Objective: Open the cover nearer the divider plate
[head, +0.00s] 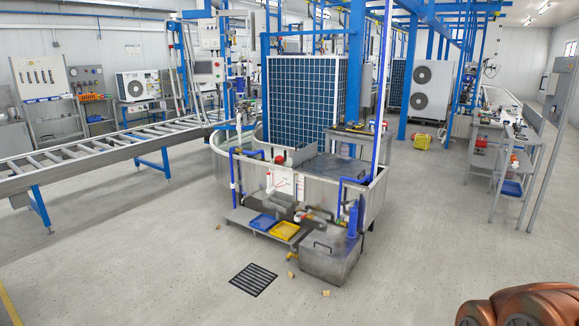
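A steel tank (378,200) stands in the middle of the head view. A flat dark grey cover (330,167) with a handle lies closed on its top. A small upright grey plate (300,156) stands at this cover's left edge; it looks like the divider plate. A second grey lid (326,250) with a bar handle lies shut on a low metal box in front of the tank, farther from that plate. My gripper is not in view. Copper-coloured rounded links, apparently of my arm, show at the bottom right, well away from the tank.
A blue tray (262,222) and a yellow tray (285,231) sit on a low shelf at the tank's front. A floor grate (254,279) and small tan blocks lie before it. A roller conveyor (110,147) runs left. The floor in front is mostly clear.

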